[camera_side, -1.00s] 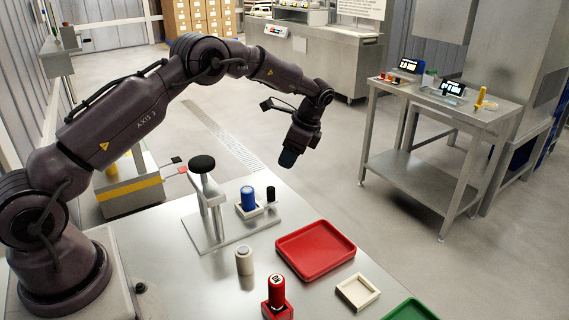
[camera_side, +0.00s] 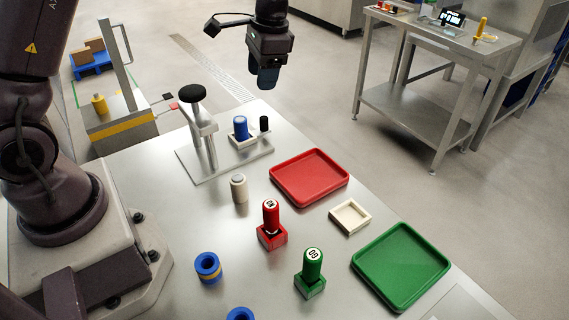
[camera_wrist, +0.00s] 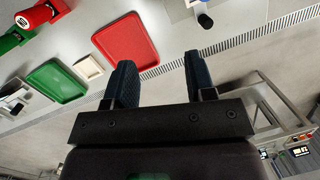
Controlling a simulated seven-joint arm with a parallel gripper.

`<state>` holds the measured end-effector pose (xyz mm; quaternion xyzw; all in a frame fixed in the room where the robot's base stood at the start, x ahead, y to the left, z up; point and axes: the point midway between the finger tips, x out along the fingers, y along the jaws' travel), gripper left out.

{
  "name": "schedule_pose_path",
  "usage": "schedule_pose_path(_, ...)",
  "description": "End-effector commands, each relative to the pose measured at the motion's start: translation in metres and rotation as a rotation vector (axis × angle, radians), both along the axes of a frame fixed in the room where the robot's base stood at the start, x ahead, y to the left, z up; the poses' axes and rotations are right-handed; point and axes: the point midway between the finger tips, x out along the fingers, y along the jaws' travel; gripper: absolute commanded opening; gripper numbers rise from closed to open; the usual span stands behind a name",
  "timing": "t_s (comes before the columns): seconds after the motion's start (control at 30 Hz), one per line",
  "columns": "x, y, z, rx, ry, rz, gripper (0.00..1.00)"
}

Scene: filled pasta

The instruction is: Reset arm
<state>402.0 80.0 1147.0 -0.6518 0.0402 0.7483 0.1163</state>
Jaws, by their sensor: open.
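My gripper (camera_side: 265,80) hangs in the air beyond the far edge of the steel table (camera_side: 225,240), fingers pointing down. In the wrist view its two dark blue fingers (camera_wrist: 160,80) stand apart with nothing between them. The gripper is open and empty, and touches nothing.
A press stand (camera_side: 205,140) with a blue cylinder (camera_side: 240,127) and a black one is at the table's far side. A red tray (camera_side: 309,177), white square tray (camera_side: 350,217), green tray (camera_side: 401,266), red stamp (camera_side: 271,220), green stamp (camera_side: 311,270) and blue ring (camera_side: 208,267) stand nearer.

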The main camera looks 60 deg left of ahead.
Motion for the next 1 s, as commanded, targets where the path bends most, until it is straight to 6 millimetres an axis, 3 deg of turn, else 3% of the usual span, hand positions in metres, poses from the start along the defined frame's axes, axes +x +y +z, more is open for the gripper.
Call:
schedule_pose_path(0.03, -0.015, -0.008, 0.018, -0.006, -0.043, 0.031, 0.50)
schedule_pose_path(0.2, -0.065, -0.033, 0.059, -0.036, -0.168, 0.139, 0.50)
schedule_pose_path(0.4, -0.127, -0.056, 0.089, -0.083, -0.315, 0.222, 0.50)
schedule_pose_path(0.6, -0.181, -0.072, 0.103, -0.132, -0.460, 0.238, 0.50)
schedule_pose_path(0.77, -0.202, -0.078, 0.114, -0.152, -0.557, 0.213, 0.50)
schedule_pose_path(1.0, -0.206, -0.080, 0.129, -0.162, -0.629, 0.192, 0.50)
